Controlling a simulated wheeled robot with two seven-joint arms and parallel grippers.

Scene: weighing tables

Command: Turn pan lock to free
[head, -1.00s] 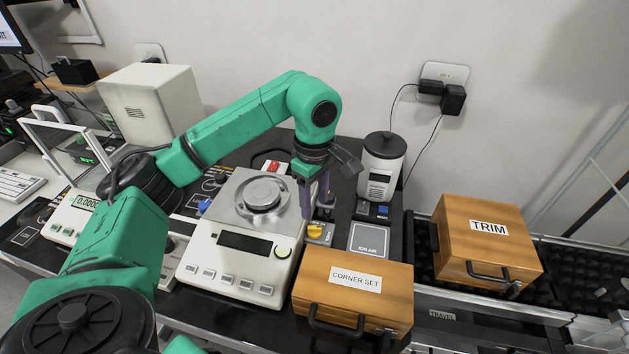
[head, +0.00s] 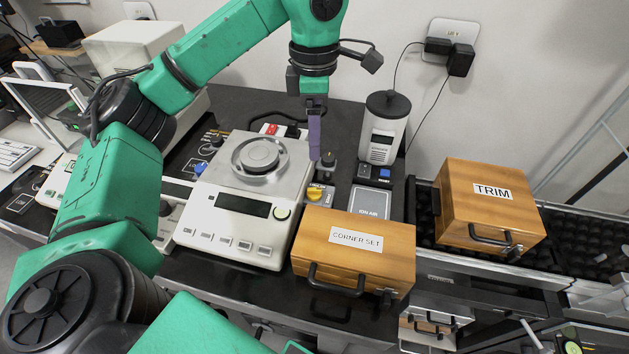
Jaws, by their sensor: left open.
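A white balance (head: 237,220) with a round steel pan (head: 261,156) and a dark display stands left of centre. A yellow knob (head: 314,193) sits on a small panel at its right side. A blue knob (head: 200,168) and a black knob (head: 328,159) stand nearby. The labels are too small to read, so I cannot tell which knob is the pan lock or its setting. My left gripper (head: 315,138) points down, open and empty, above and behind the yellow knob. Its purple fingers overlap in this view. My right gripper is not in view.
A wooden CORNER SET box (head: 352,268) stands just in front of the yellow knob. A wooden TRIM box (head: 488,213) is at the right. A white canister (head: 383,130) stands behind, near a flat ION AIR pad (head: 370,202). A red switch (head: 272,129) lies behind the balance.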

